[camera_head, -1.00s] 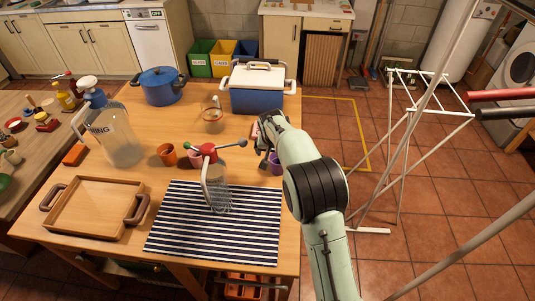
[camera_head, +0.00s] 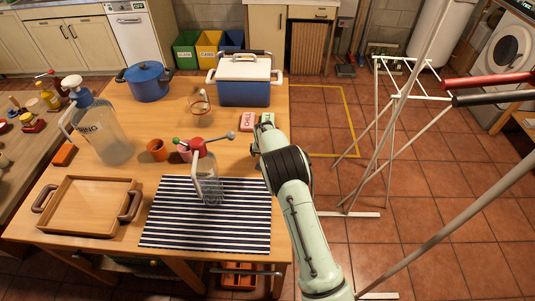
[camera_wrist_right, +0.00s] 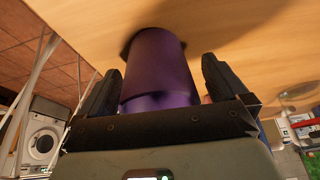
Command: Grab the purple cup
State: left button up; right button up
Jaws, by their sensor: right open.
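The purple cup (camera_wrist_right: 158,72) stands on the wooden table in the right wrist view, between the two dark fingers of my right gripper (camera_wrist_right: 160,80). The fingers are apart, one on each side of the cup; I cannot tell whether either touches it. In the head view my right gripper (camera_head: 257,146) is low over the table's right edge. There the arm hides the cup. My left gripper is not in view.
On the table (camera_head: 155,115), a spray bottle (camera_head: 207,180) with a red top stands on a striped mat (camera_head: 205,225) left of my gripper. A pink box (camera_head: 247,120) and a cooler (camera_head: 243,90) are behind. A drying rack (camera_head: 400,95) stands right.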

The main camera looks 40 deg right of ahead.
jog(key=shift+f, duration=0.2)
jog(key=shift+s, duration=0.1)
jog(key=c, duration=0.9)
jog(key=shift+c, duration=0.2)
